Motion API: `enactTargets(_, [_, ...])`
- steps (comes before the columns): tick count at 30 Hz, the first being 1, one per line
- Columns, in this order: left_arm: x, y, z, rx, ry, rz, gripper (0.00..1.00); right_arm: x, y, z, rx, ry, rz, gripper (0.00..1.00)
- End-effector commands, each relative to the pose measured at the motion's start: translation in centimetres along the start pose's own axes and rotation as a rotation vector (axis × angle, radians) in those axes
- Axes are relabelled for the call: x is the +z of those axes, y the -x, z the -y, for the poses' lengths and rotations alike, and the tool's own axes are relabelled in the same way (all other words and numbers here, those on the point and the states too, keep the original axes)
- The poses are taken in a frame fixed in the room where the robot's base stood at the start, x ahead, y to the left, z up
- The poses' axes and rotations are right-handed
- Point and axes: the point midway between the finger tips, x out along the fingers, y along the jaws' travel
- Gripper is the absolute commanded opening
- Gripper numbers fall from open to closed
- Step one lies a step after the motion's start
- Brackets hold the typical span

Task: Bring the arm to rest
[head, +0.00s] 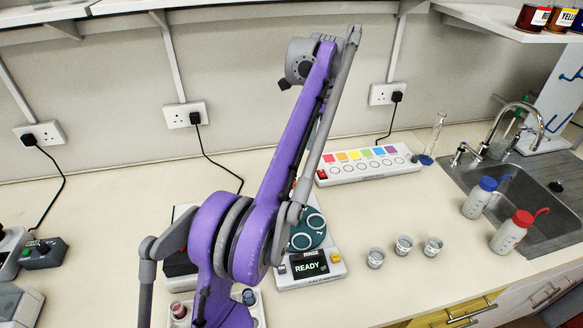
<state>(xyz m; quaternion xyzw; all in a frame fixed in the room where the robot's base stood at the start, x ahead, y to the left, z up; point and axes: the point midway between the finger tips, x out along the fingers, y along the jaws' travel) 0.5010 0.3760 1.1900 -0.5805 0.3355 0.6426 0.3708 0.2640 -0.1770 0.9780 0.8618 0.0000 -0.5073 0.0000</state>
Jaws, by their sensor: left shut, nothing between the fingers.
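My left arm, purple and grey, rises from the bottom of the head view and stands up in front of the bench. Its raised end carries a grey rounded part with a small dark tip, where my left gripper (285,84) appears, shut and empty, in front of the wall. Its fingers are too small to make out clearly. The gripper is apart from all things on the bench. The arm hides part of a device with a lit READY display (308,264) behind it. My right gripper is not in view.
A white strip with coloured squares (368,161) lies at the back. Several small cups (404,245), a blue-capped bottle (478,198) and a red-capped bottle (511,233) stand right, near the sink (535,178). A glass cylinder (433,140) stands behind. Bench (390,292) is clear at front right.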

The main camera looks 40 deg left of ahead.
Motion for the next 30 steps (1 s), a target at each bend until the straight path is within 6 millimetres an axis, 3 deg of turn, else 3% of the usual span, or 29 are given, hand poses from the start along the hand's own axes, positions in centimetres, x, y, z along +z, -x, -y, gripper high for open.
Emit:
enactTargets(15, [0.0, -0.1, 0.0, 0.0, 0.001, 0.0, 0.0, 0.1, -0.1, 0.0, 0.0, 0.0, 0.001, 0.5])
enactTargets(19, [-0.7, -0.1, -0.8, -0.018, 0.036, -0.008, 0.0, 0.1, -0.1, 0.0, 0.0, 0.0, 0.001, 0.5])
enactTargets(23, [-2.4, -0.4, -3.2, -0.068, 0.138, -0.035, 0.0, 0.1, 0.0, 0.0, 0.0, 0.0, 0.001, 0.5])
enactTargets(30, [-5.6, -3.5, -10.4, -0.173, 0.408, -0.143, 0.0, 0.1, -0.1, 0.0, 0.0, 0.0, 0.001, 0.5])
